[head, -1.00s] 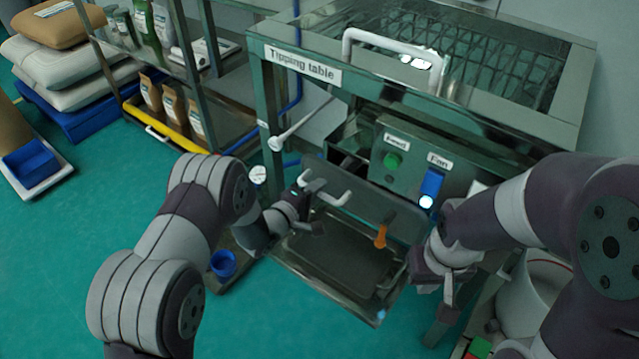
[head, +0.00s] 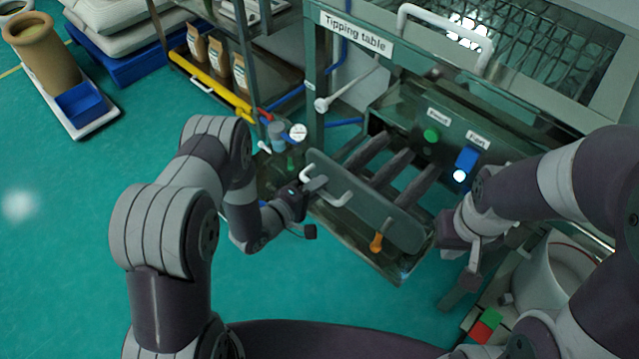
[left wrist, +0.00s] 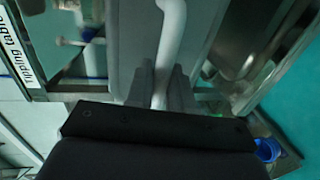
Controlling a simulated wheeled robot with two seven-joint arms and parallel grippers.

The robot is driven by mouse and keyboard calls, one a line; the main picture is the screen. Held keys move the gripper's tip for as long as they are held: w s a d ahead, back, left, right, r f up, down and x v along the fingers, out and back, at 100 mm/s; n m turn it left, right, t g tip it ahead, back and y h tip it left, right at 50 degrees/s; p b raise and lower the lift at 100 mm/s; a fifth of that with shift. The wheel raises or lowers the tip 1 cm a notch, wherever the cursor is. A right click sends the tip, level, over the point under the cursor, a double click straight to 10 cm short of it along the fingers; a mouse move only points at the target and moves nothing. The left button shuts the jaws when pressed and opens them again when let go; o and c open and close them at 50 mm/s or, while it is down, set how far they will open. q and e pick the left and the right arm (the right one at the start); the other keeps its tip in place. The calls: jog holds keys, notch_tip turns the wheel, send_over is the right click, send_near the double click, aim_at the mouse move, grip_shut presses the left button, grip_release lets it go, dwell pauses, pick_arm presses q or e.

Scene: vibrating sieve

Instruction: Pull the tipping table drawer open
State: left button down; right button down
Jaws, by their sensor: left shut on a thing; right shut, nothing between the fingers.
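The tipping table (head: 335,70) stands at upper right with its name label. Its drawer has a grey front panel (head: 370,208) standing away from the table body, with dark bars (head: 405,168) in the gap behind it. A white handle (head: 342,198) is on the panel's outer face. My left gripper (head: 314,187) is shut on this handle near its left end. In the left wrist view the white handle (left wrist: 170,45) runs between the two fingers. My right gripper (head: 472,262) is shut and empty, right of the drawer panel.
A control box (head: 435,155) with a green button and blue switch sits above the drawer. A white bucket (head: 550,275) stands at right. A rack with bags is at upper left. The green floor in front is clear.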

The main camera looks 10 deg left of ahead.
pick_arm(q)
jog(key=c, duration=1.2)
grip_release()
jog(key=shift+o, duration=0.2)
jog(key=p+v, duration=0.2)
jog(key=v, duration=1)
jog(key=shift+s+p, duration=0.3)
jog(key=shift+p, duration=0.05)
jog(key=shift+a, duration=0.15)
